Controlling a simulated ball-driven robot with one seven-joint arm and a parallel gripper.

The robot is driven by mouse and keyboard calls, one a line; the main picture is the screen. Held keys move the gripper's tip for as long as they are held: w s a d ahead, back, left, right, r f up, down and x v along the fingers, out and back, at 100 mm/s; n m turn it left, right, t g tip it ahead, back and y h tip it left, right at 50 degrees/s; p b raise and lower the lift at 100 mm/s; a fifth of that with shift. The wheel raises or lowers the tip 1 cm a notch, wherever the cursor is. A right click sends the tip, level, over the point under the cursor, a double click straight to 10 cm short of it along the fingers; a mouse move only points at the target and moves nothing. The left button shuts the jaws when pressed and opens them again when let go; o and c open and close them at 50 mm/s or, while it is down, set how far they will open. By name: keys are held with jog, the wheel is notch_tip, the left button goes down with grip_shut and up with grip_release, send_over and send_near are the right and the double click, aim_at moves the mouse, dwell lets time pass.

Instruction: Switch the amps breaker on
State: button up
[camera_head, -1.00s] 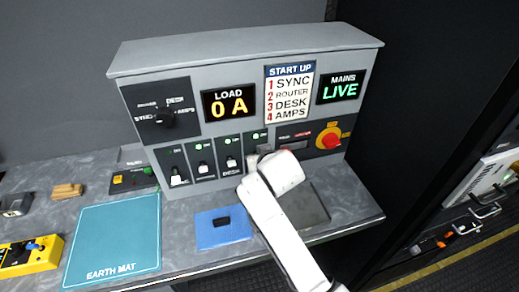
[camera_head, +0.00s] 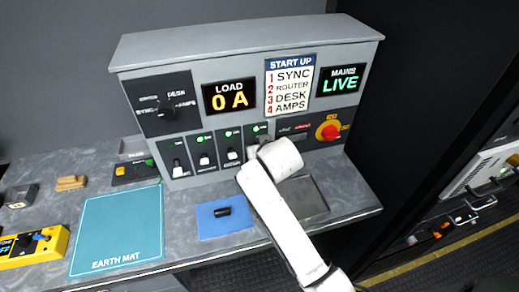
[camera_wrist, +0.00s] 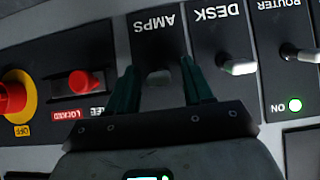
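The amps breaker shows in the wrist view on its dark plate (camera_wrist: 157,42), lettered AMPS upside down. A blurred grey lever (camera_wrist: 158,77) stands between the two dark green fingers of my gripper (camera_wrist: 158,92). The fingers are apart, one on each side of the lever; I see no clear contact. In the head view my white wrist (camera_head: 279,158) hides most of the amps breaker and the fingers. The desk breaker lever (camera_wrist: 238,68) is just beside it in the wrist view. The load display (camera_head: 229,97) reads 0 A.
A start-up card (camera_head: 289,86) lists sync, router, desk, amps. The mains display (camera_head: 341,82) reads LIVE. A blue cloth (camera_head: 214,231) with a black piece lies below.

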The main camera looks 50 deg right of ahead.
jog(key=b+v, duration=0.1)
jog(key=v, duration=0.9)
jog(key=shift+s+r, duration=0.25)
jog(key=shift+s, duration=0.05)
jog(key=shift+a, duration=0.15)
jog(key=s+a+f+n+g+y+b, duration=0.1)
jog(key=s+a+f, duration=0.4)
jog(key=s+f, duration=0.5)
jog(key=s+a+f+n+g+y+b, duration=0.2)
jog(key=s+a+f+n+g+y, duration=0.2)
jog(key=s+f, duration=0.6)
notch_tip(320, 180, down, 2)
jog(key=shift+s+a+f+n+g+y, duration=0.25)
jog(key=shift+a+n+g, duration=0.25)
jog(key=shift+a+g, duration=0.6)
jog(key=shift+d+r, duration=0.1)
